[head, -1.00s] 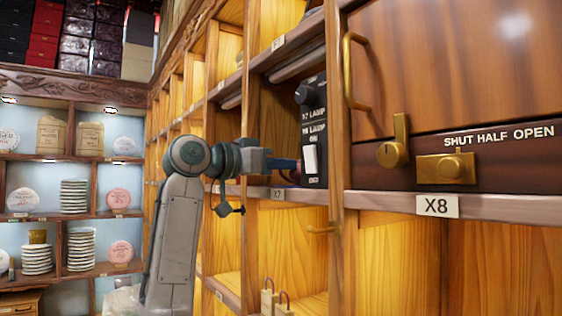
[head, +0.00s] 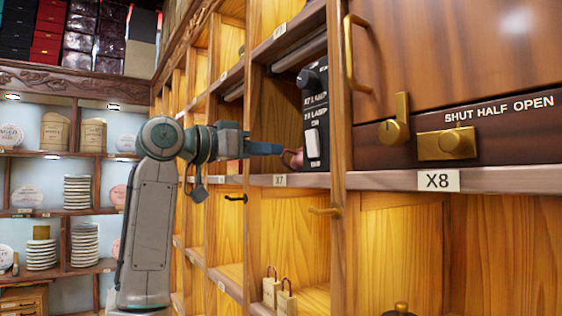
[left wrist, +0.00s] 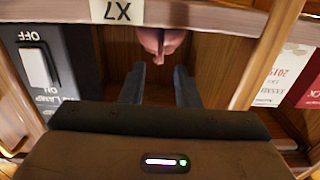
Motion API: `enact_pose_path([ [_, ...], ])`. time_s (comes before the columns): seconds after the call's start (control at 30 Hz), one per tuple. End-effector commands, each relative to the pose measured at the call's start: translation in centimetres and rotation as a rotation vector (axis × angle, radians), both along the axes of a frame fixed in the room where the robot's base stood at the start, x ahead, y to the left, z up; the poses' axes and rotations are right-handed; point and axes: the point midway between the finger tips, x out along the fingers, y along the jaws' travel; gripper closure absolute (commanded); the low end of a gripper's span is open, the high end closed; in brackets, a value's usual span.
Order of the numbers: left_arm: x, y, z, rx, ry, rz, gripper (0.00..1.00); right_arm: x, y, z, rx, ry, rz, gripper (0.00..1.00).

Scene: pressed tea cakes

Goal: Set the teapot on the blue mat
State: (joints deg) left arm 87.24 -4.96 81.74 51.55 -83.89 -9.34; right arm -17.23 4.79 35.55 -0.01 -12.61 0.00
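A reddish-brown rounded object (head: 295,158), perhaps the teapot, sits in the X7 compartment, partly hidden behind the black switch panel. In the left wrist view it (left wrist: 160,42) appears upside down, ahead of the fingers and roughly between their lines. My left gripper (head: 281,149) reaches into the front of that compartment from the left. Its two fingers (left wrist: 160,86) are apart with nothing between them, short of the object. I see no blue mat. My right gripper is not in view.
The black lamp switch panel (head: 314,115) stands just right of my left gripper. The X7 shelf edge (head: 282,181) runs below it. A brass hook (head: 324,211), a black hook (head: 236,198) and padlocks (head: 287,301) are lower. A dark knob (head: 400,309) shows at the bottom.

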Motion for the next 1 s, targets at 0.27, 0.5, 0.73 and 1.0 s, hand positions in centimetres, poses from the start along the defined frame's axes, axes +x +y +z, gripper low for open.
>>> enact_pose_path([
  [0.27,-3.0,4.6,-0.2,0.0,-0.002,0.003,0.71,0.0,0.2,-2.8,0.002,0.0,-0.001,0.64],
  [0.5,-4.0,5.9,0.0,0.001,0.001,0.0,0.71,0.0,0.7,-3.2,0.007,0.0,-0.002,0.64],
  [0.73,-4.0,5.9,0.1,0.001,0.001,-0.001,0.71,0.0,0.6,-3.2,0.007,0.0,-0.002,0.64],
  [1.0,-4.0,5.9,0.1,0.001,0.001,0.0,0.71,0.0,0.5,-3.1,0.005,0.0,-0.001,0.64],
])
